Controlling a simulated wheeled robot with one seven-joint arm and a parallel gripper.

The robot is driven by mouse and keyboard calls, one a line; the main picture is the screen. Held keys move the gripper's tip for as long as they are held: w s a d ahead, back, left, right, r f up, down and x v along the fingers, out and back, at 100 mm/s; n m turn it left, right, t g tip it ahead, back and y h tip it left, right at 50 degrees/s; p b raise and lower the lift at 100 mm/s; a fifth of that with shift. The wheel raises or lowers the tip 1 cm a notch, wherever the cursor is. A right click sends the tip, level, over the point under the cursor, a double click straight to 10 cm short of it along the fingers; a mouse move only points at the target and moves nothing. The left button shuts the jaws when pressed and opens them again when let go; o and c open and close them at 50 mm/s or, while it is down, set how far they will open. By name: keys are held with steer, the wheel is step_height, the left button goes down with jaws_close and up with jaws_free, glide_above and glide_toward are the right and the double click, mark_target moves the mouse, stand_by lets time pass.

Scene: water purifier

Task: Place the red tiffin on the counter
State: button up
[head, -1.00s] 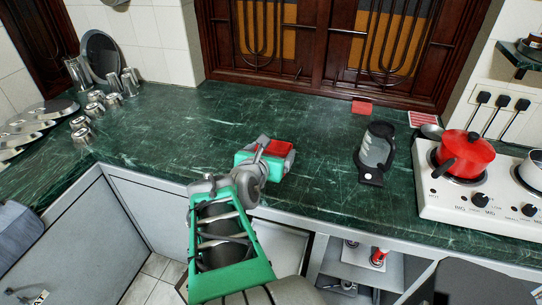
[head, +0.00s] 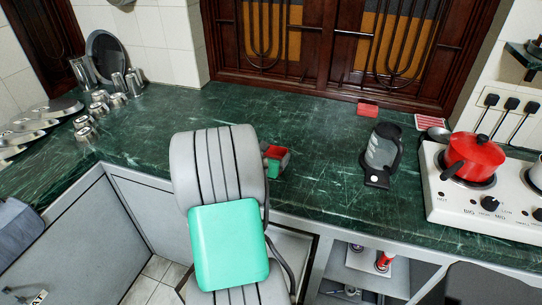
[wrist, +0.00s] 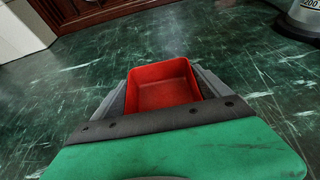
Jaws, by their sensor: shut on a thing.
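The red tiffin (wrist: 163,88) is a small open-topped red box, empty inside. In the wrist view it sits between the two grey fingers of my gripper (wrist: 162,75), which is shut on it. In the head view the tiffin (head: 275,152) shows just past my arm, over the front half of the green marble counter (head: 310,175). It is at or close to the counter surface; I cannot tell whether its base touches. My arm hides part of the gripper in the head view.
A grey-and-black jug (head: 381,150) stands right of the tiffin. A second red box (head: 368,110) lies by the window. A white stove (head: 480,205) with a red pot (head: 473,153) is at right. Steel cups (head: 118,82) and plates are at far left. The counter around the tiffin is clear.

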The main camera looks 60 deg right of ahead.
steer(key=shift+r, duration=0.1)
steer(key=o, duration=1.3)
steer(key=shift+c, duration=0.2)
